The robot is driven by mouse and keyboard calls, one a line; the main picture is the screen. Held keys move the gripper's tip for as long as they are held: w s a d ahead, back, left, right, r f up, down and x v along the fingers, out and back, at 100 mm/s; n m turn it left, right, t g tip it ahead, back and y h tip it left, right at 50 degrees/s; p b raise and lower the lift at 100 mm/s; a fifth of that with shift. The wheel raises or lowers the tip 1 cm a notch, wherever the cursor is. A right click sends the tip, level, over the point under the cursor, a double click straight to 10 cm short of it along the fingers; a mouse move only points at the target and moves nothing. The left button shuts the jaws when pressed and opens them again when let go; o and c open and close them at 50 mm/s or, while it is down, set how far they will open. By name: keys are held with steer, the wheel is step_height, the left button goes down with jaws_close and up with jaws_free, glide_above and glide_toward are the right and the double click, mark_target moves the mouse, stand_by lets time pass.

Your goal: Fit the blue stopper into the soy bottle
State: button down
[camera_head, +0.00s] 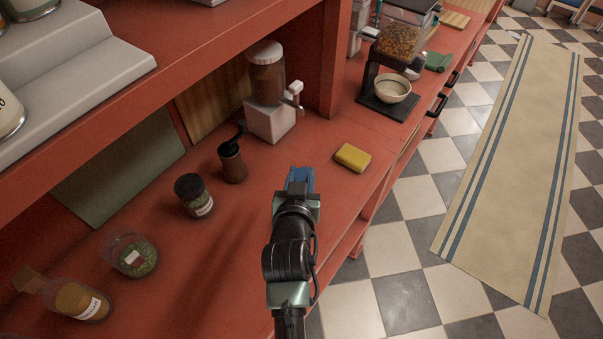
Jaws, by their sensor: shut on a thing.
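My gripper (300,180) is over the red counter, left of its front edge, pointing away from the camera. It is shut on a blue piece at its tip, which looks like the blue stopper (300,176). My gripper covers much of it, so its full shape is hidden. I cannot pick out the soy bottle for certain. A labelled glass bottle (82,301) with brown contents and a tan top is at the lower left, well away from my gripper. Its label is too small to read.
The red counter (225,260) holds an open jar of green herbs (133,256), a dark-lidded jar (194,196), a dark hand mill (232,162) and a white-based dispenser (270,120). A yellow sponge (353,158) lies right of my gripper. A red shelf (150,95) overhangs the left side.

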steer(key=shift+f+b, duration=1.15)
steer(key=shift+f, duration=0.25)
steer(key=c, duration=0.5)
jaws_free()
steer(key=b+v, duration=0.2)
steer(key=v, duration=1.1)
steer(key=shift+b, duration=0.35)
